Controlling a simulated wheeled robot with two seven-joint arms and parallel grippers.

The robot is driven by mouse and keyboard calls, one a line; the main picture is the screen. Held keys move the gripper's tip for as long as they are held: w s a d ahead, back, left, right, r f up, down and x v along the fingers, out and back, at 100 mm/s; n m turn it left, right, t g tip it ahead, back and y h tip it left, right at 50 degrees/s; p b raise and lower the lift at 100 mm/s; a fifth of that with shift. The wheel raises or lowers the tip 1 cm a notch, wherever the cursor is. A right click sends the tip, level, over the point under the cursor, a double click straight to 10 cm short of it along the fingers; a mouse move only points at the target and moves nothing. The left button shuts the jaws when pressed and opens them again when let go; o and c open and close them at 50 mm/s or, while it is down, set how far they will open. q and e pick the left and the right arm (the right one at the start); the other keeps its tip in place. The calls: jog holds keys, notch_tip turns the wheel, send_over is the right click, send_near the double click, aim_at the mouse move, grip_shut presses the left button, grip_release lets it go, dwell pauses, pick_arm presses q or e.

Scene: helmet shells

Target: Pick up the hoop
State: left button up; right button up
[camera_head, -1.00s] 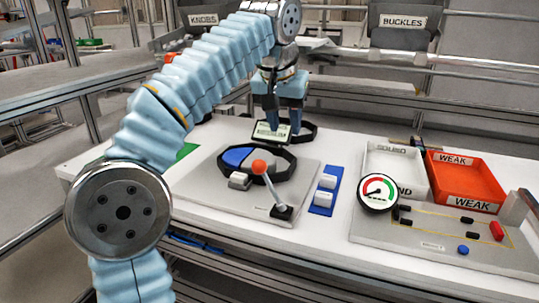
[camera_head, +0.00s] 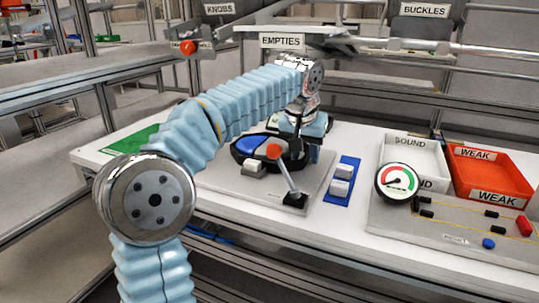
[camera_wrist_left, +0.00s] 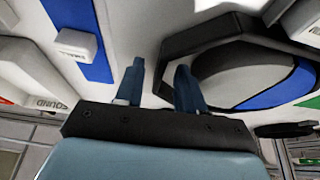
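A black angular ring (camera_head: 236,154) surrounds a blue and grey disc on the grey board; it also shows in the wrist view (camera_wrist_left: 172,47). A second black loop stood behind it earlier, and my left wrist now mostly hides that spot; I cannot tell which one is the hoop. My left gripper (camera_head: 308,160) is low at the right side of the ring. My right gripper is out of view.
A lever with an orange knob (camera_head: 274,151) stands in front of the ring. A blue switch pad (camera_head: 342,181) is to the right, then a gauge (camera_head: 397,182), a white tray (camera_head: 414,150) and an orange tray (camera_head: 490,175). A green patch (camera_head: 130,140) lies at the left.

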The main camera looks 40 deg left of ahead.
pick_arm(q)
grip_shut()
jog(key=shift+r, duration=0.1)
dwell(0.3)
